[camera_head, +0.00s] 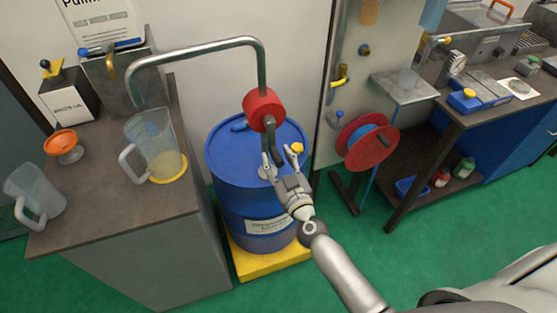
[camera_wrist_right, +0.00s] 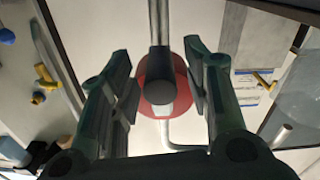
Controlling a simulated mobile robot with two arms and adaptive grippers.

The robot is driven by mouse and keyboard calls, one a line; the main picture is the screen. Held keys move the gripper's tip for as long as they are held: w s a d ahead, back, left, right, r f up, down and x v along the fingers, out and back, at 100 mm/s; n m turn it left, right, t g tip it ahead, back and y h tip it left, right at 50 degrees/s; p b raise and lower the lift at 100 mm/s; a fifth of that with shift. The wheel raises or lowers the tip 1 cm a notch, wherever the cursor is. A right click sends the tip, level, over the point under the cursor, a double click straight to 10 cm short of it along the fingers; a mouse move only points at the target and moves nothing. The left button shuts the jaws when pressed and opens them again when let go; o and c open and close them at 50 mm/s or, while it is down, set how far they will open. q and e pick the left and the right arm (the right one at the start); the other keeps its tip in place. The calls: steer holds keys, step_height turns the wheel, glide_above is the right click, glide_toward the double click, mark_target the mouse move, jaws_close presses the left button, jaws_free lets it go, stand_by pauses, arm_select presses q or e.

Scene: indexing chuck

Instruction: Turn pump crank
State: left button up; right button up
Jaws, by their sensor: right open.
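The pump has a red round body (camera_head: 263,109) on top of a blue drum (camera_head: 233,158). Its dark grey crank (camera_head: 270,140) hangs down on the near side. My right gripper (camera_head: 282,167) is open just below and in front of the crank. In the right wrist view the crank's dark handle (camera_wrist_right: 161,76) points toward the camera, between the open fingers of my right gripper (camera_wrist_right: 160,98), with a gap on each side. The red pump body (camera_wrist_right: 181,82) shows behind it. My left gripper is not in view.
A bent metal spout (camera_head: 200,46) runs from the pump to a clear jug (camera_head: 152,145) on the left bench (camera_head: 105,205). Another jug (camera_head: 35,195) stands at the bench's left. A red hose reel (camera_head: 366,139) stands right of the drum. Green floor lies open at front right.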

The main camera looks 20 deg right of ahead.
jaws_close()
stand_by(0.3)
